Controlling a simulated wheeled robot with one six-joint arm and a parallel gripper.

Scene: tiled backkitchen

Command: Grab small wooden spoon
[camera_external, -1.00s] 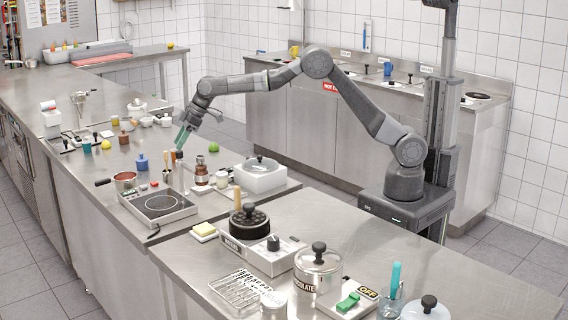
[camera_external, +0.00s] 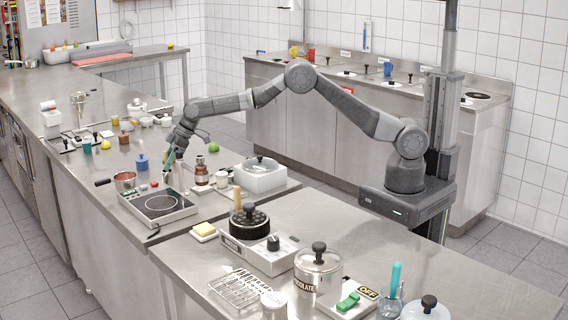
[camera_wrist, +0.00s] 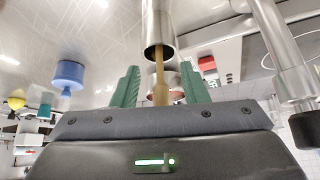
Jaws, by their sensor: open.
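In the wrist view, which looks upside down, a thin wooden spoon handle (camera_wrist: 160,72) sticks out of a shiny metal cylinder holder (camera_wrist: 158,22). The handle lies between the two green fingers of my gripper (camera_wrist: 158,86). The fingers are apart on either side of it, and I see no clear contact. In the external view my gripper (camera_external: 169,159) points down over the holder (camera_external: 176,180) just behind the hotplate. The spoon is mostly hidden there by the gripper, and its bowl end is not visible.
A brown bottle (camera_external: 201,175) is close on the right, and a blue bottle (camera_external: 142,163) on the left. A green ball (camera_external: 213,147) lies behind.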

